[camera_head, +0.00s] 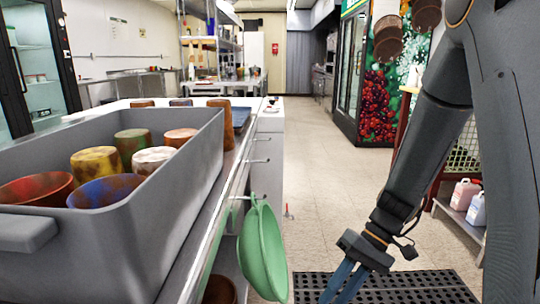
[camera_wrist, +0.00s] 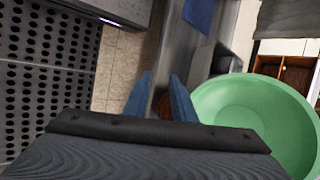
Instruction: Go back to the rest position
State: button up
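My gripper (camera_head: 344,282) hangs low at the bottom of the head view, over the black perforated mat and to the right of the counter. Its two blue fingers are apart with nothing visible between them. In the wrist view the fingers (camera_wrist: 160,98) also stand apart and empty. A green bowl (camera_head: 263,252) hangs on its side against the counter's edge, left of my gripper. It also shows in the wrist view (camera_wrist: 240,110), right of the fingers and apart from them.
A grey bin (camera_head: 150,213) with several coloured cups stands on the counter at left. A black perforated mat (camera_head: 420,288) lies on the floor. A shelf with jugs (camera_head: 466,195) stands at right, behind my arm. The tiled aisle (camera_head: 318,180) is clear.

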jog(key=d+r+m+t+h, duration=0.2)
jog(key=d+r+t+h, duration=0.3)
jog(key=r+t+h, duration=0.15)
jog(key=s+a+r+n+g, duration=0.1)
jog(key=s+a+r+n, duration=0.2)
jog(key=s+a, duration=0.35)
jog(key=s+a+r+n+g, duration=0.25)
jog(key=s+a, duration=0.25)
jog(key=a, duration=0.3)
jog(key=d+r+m+p, duration=0.2)
jog(key=d+r+p, duration=0.5)
jog(key=p, duration=0.4)
jog(key=d+r+m+t+p, duration=0.1)
jog(key=d+r+m+p, duration=0.2)
jog(key=d+r+p, duration=0.4)
jog(key=shift+s+r+p, duration=0.4)
jog(key=shift+r+p, duration=1.25)
jog(key=shift+p, duration=1.1)
jog(key=shift+h, duration=0.25)
